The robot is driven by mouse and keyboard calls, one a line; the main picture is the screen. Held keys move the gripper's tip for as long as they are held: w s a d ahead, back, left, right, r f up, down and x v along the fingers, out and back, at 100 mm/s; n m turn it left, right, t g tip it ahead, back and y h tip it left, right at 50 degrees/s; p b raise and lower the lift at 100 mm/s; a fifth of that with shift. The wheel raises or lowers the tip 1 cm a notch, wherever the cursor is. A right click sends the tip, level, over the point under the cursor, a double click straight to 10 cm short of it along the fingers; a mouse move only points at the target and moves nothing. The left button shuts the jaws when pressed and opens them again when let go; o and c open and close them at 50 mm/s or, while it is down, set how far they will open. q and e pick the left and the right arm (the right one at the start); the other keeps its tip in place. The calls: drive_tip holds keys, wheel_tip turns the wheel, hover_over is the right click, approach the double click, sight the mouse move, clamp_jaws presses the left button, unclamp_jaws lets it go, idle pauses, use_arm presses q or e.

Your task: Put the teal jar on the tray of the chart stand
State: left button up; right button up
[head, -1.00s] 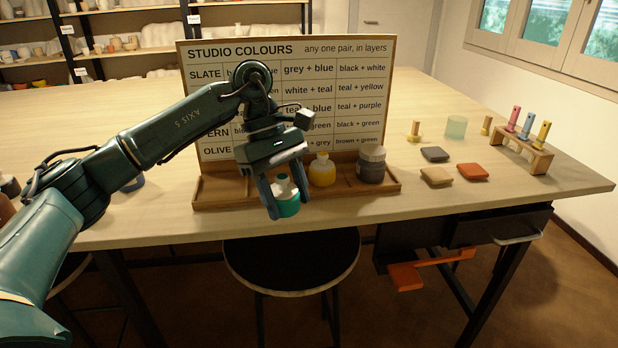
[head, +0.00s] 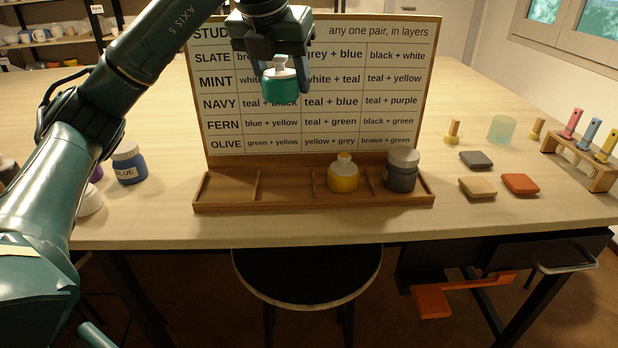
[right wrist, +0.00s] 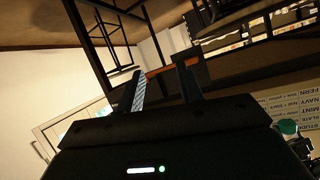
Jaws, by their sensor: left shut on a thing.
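My left gripper (head: 285,72) is shut on the teal jar (head: 280,90), which has a white top. It holds the jar upright in the air in front of the upper part of the chart stand (head: 310,135), well above its wooden tray (head: 320,206). The tray has dividers; a yellow jar (head: 343,178) and a dark grey jar (head: 401,175) stand in its right part, and its left and middle-left parts are empty. The teal jar also shows in the right wrist view (right wrist: 288,128). My right gripper (right wrist: 160,90) shows only there, open and empty, its fingers apart.
A blue jar (head: 128,165) and a white-topped jar (head: 89,202) stand at the left near my left arm. A stool (head: 307,275) stands before the table.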

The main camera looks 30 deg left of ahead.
use_arm(q)
drive_tip(key=b, duration=0.2)
hover_over(290, 180)
drive_tip(key=s, duration=0.2)
drive_tip(key=f, duration=1.3)
drive_tip(key=shift+w+d, duration=0.15)
drive_tip(key=shift+w, duration=0.1)
wheel_tip(290, 180, down, 4)
drive_tip(key=shift+r, duration=0.1)
drive_tip(key=shift+f, duration=0.3)
use_arm(e)
drive_tip(key=shift+s+d+r+t, duration=0.25)
drive_tip(key=shift+d+r+t, duration=0.15)
drive_tip(key=shift+r+t, duration=0.1)
drive_tip(key=shift+f, duration=0.1)
use_arm(q)
drive_tip(key=shift+f, duration=0.1)
drive_tip(key=o, duration=0.9)
use_arm(e)
drive_tip(key=shift+s+f, duration=0.15)
